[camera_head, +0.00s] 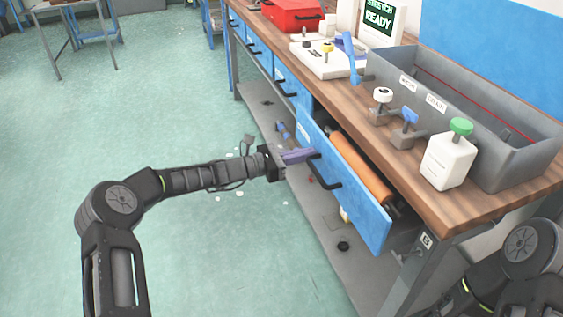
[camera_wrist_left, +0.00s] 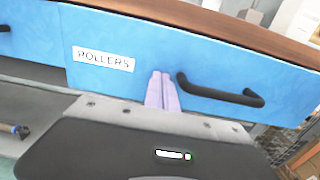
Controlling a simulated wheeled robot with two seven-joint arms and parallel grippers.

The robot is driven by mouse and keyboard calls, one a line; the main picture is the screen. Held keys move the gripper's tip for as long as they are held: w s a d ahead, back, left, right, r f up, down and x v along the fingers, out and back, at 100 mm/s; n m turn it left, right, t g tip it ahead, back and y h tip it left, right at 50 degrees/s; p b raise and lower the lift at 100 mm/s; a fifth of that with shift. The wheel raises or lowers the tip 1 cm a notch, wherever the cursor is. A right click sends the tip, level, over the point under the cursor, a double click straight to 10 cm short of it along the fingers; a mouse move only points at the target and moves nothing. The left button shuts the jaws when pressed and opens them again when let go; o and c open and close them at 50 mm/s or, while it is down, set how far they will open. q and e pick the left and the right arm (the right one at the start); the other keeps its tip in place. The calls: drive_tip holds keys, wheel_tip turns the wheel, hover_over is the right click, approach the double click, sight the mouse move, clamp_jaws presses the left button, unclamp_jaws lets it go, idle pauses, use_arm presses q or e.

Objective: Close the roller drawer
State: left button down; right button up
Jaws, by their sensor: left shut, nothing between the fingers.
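The roller drawer (camera_head: 345,188) is a blue drawer under the wooden bench top and stands partly open. An orange roller (camera_head: 361,168) lies inside it. Its front, with a "ROLLERS" label (camera_wrist_left: 103,59) and a black handle (camera_wrist_left: 222,91), fills the left wrist view. My left gripper (camera_head: 298,156) is shut and empty, with its purple fingers pointing at the drawer front. In the left wrist view the fingertips (camera_wrist_left: 162,82) are just left of the handle, between it and the label. I cannot tell whether they touch the front. My right gripper is not in view.
The wooden bench top (camera_head: 420,188) holds a grey bin (camera_head: 490,135), a white bottle with a green cap (camera_head: 449,158), small clamps and a red box (camera_head: 292,14). A lower grey shelf (camera_head: 325,230) runs below the drawers. The green floor on the left is mostly open.

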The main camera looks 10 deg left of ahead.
sight(337, 145)
use_arm(q)
drive_tip(key=b+x, duration=0.1)
drive_tip(key=x, duration=0.6)
drive_tip(key=shift+d+r, duration=0.1)
drive_tip(key=shift+r, duration=0.05)
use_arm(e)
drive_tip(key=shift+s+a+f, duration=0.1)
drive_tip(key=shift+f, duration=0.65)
use_arm(q)
drive_tip(key=shift+r, duration=0.1)
drive_tip(key=shift+s+a, duration=0.1)
drive_tip(key=shift+a, duration=0.15)
drive_tip(key=p+v, duration=0.1)
drive_tip(key=v, duration=1.2)
drive_tip(key=shift+s+a+f, duration=0.2)
drive_tip(key=shift+a+f, duration=0.05)
drive_tip(key=shift+a, duration=0.1)
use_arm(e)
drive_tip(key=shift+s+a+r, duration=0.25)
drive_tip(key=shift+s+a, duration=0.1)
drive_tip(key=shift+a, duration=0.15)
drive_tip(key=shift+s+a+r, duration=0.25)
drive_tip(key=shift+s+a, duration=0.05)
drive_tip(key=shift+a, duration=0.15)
